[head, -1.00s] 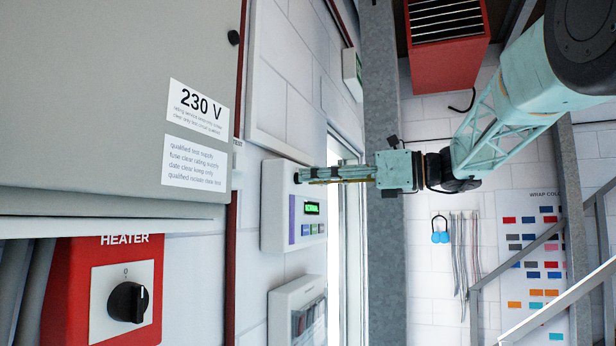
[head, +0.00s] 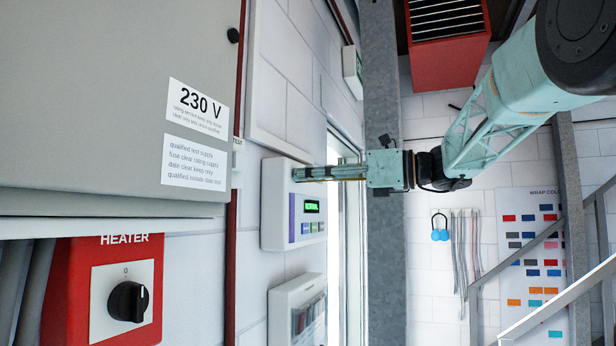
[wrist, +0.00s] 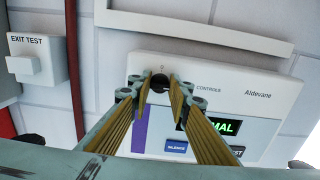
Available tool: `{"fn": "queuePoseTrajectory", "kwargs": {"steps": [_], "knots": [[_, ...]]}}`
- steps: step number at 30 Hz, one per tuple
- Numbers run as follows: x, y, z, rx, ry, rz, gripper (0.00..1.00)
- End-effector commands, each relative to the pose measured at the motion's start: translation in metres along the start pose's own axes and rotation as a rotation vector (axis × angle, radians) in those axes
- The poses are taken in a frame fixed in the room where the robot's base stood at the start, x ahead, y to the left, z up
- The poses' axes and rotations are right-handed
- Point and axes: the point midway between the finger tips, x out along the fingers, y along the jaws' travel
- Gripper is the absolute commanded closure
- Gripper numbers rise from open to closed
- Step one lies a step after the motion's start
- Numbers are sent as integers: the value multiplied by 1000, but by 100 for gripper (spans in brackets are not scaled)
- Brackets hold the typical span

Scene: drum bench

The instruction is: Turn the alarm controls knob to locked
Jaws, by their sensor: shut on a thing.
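The alarm panel (head: 275,222) is a white box on the wall with a purple strip and a lit green display (head: 311,207). In the wrist view the panel (wrist: 262,86) shows the words "CONTROLS" and "Aldevane". The dark round alarm controls knob (wrist: 160,82) sits at its upper left, between my fingertips. My gripper (wrist: 160,88) is shut on the knob, with one finger on each side. In the head view my gripper (head: 297,174) reaches the panel's upper front from the right; the knob is hidden there. The knob's pointer is too small to read.
An exit test box (wrist: 37,58) is left of the panel in the wrist view. A red heater switch (head: 128,302) and a grey 230 V cabinet (head: 110,100) stand at left in the head view. A white box (head: 290,292) is below the panel. A steel post (head: 384,260) stands behind my gripper.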

Motion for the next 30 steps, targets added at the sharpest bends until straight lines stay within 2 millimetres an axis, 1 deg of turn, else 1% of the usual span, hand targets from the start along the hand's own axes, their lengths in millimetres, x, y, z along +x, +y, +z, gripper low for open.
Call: {"fn": "queuePoseTrajectory", "kwargs": {"steps": [7,14,20,30], "knots": [[0,0,-1,-19,0,1,93],[0,0,-2,-97,0,1,93],[0,1,-3,-229,-1,1,93],[0,2,-4,-536,-2,1,93]]}}
